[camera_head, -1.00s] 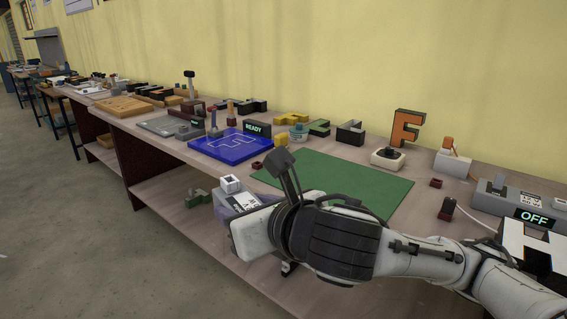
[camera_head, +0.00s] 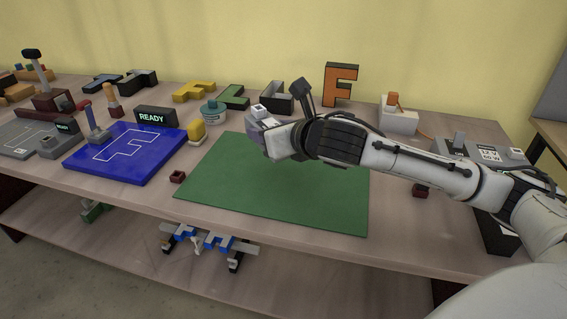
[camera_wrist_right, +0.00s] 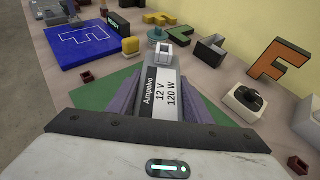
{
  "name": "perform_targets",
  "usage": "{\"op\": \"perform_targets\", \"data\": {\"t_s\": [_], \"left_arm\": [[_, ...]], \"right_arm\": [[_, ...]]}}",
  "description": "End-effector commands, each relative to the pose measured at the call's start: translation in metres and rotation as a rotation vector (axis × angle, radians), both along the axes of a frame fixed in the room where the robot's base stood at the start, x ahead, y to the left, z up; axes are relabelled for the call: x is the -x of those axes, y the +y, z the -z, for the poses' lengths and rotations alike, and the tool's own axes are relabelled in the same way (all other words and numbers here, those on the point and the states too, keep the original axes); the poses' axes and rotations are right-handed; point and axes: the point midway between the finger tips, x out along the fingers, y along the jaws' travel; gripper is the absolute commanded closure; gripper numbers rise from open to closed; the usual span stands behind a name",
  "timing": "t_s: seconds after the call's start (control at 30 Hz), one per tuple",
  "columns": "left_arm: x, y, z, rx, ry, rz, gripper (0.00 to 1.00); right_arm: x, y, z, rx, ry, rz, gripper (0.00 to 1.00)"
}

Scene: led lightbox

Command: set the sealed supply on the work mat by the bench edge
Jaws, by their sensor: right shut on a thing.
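The sealed supply (camera_wrist_right: 166,92) is a grey box with a label reading "Ampelvo 12 V 120 W" and a white block at its far end. My right gripper (camera_wrist_right: 164,80) is shut on it, with purple fingers along both sides. In the head view, the supply's white end (camera_head: 259,111) shows past the gripper (camera_head: 256,137); the rest is mostly hidden. It appears over the back left part of the green work mat (camera_head: 290,200); I cannot tell its height. The mat lies flat by the bench's front edge. My left gripper is not in view.
Left of the mat are a blue board (camera_head: 125,165), a small dark red block (camera_head: 177,176) and a yellow block (camera_head: 197,131). An orange letter F (camera_head: 341,86) stands behind. A lamp supply unit (camera_head: 478,150) is at right. The mat's front is clear.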

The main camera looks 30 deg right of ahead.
Motion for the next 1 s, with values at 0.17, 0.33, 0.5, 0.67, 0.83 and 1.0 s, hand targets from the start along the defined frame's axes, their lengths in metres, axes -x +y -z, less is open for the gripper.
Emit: {"op": "perform_targets", "data": {"t_s": [0.17, 0.33, 0.5, 0.67, 0.83, 1.0], "left_arm": [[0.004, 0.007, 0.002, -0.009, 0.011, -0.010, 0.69], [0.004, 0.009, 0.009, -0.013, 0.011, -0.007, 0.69], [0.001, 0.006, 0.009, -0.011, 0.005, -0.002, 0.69], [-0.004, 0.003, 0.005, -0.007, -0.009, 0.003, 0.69], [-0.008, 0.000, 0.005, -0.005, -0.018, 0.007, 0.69], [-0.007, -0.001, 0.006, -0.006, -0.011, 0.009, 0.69]], "right_arm": [[-0.011, -0.034, 0.010, 0.005, -0.009, 0.015, 0.90], [-0.011, -0.035, 0.044, 0.002, -0.010, 0.013, 0.90], [-0.012, -0.035, 0.063, 0.003, -0.013, 0.013, 0.90], [-0.012, -0.035, 0.074, 0.004, -0.014, 0.012, 0.90], [-0.012, -0.035, 0.099, 0.002, -0.013, 0.014, 0.90], [-0.012, -0.035, 0.101, 0.004, -0.016, 0.013, 0.90]]}}
